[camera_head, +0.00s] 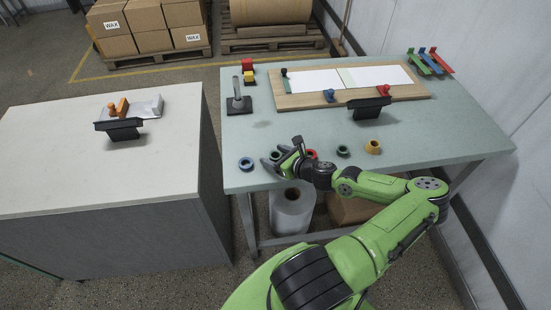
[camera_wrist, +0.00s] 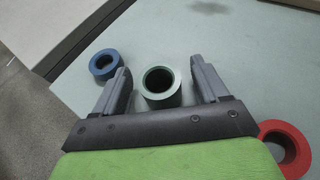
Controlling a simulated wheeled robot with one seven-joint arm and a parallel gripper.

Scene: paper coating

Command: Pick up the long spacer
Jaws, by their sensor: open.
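Several ring-shaped spacers lie along the near edge of the teal table. In the wrist view a grey-green spacer (camera_wrist: 161,101) stands upright between my two fingers, with its dark hole facing up and its side wall showing. My gripper (camera_wrist: 160,72) is open around it, with a gap on both sides. In the head view my gripper (camera_head: 276,156) is low over the table edge and mostly hides this spacer. A blue ring (camera_head: 246,164) is to its left and a red ring (camera_head: 312,154) to its right. Further right are a dark green ring (camera_head: 343,151) and a yellow one (camera_head: 373,147).
The teal table (camera_head: 440,140) also bears a wooden board (camera_head: 300,100) with white paper, a dark stand (camera_head: 239,104) and coloured pieces (camera_head: 430,62). In the wrist view the blue ring (camera_wrist: 105,64) and red ring (camera_wrist: 285,147) flank my gripper. A white-topped cabinet (camera_head: 50,150) stands left.

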